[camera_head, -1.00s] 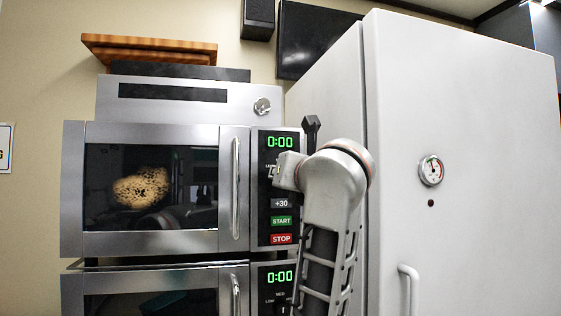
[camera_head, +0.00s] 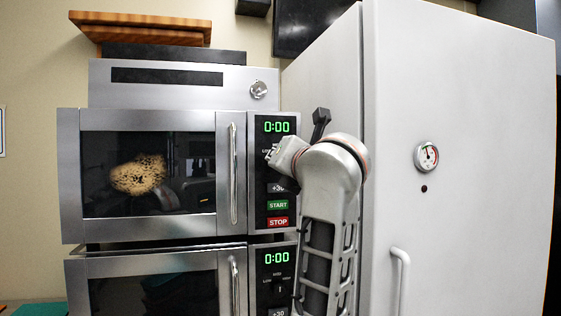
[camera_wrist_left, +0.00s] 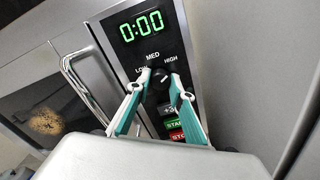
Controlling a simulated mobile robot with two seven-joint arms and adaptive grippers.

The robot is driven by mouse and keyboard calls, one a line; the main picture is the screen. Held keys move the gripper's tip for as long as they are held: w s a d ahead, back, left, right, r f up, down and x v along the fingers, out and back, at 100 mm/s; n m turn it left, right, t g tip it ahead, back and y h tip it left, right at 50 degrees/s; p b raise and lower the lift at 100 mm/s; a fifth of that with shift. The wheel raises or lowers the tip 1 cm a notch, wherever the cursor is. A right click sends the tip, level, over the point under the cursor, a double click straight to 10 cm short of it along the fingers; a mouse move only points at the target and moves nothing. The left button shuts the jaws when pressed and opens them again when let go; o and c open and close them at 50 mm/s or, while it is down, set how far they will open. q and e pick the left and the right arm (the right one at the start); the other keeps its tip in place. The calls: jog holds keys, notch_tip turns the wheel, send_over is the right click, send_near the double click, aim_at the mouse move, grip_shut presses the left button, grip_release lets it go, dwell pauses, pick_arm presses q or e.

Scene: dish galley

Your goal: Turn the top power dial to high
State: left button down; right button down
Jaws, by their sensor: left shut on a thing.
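The top power dial (camera_wrist_left: 160,84) is a small black knob under the green 0:00 display of the upper oven. LOW, MED and HIGH are printed around it. A pale mark on its face seems to lean toward HIGH. My left gripper (camera_wrist_left: 160,88) has its two teal-and-white fingers closed on either side of the dial. In the head view my left gripper (camera_head: 272,158) is at the upper control panel (camera_head: 263,185) and hides the dial and most labels. The gripper is tilted there. My right gripper is out of view.
Below the dial are a +30 button, a green START button (camera_head: 278,205) and a red STOP button (camera_head: 278,222). A vertical door handle (camera_head: 233,175) is left of the panel. A lower oven (camera_head: 155,285) has its own dial. A tall white cabinet (camera_head: 460,100) stands close on the right.

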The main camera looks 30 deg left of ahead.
aim_at(277, 117)
pick_arm(q)
jog(key=c, duration=1.8)
grip_release()
notch_tip(277, 117, up, 10)
